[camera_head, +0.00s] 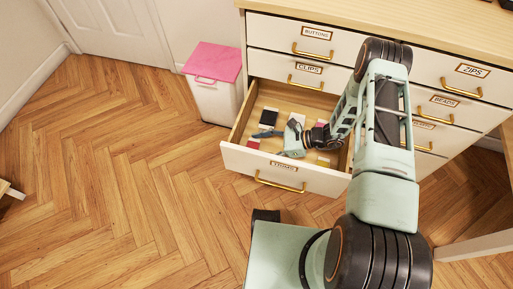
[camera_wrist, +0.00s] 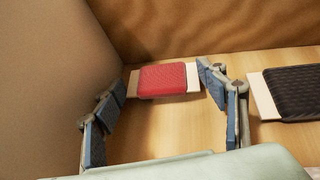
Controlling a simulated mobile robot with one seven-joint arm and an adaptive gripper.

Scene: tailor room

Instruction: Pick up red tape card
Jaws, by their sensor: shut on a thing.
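The red tape card (camera_wrist: 170,79), a red woven band on a pale card, lies on the floor of the open drawer in the wrist view. My gripper (camera_wrist: 163,82) has one finger at each short end of it, and the fingertips close on these ends. In the head view my gripper (camera_head: 264,137) reaches down into the drawer and points left. A small red part of the card (camera_head: 253,143) shows near the drawer's front left corner; my gripper hides some of the area around it.
The open drawer (camera_head: 232,160) has raised walls close around my gripper. A black tape card (camera_wrist: 298,92) lies right of the red one in the wrist view. A yellow card (camera_head: 323,161) and other cards lie in the drawer. A pink-lidded bin (camera_head: 213,62) stands left of the dresser.

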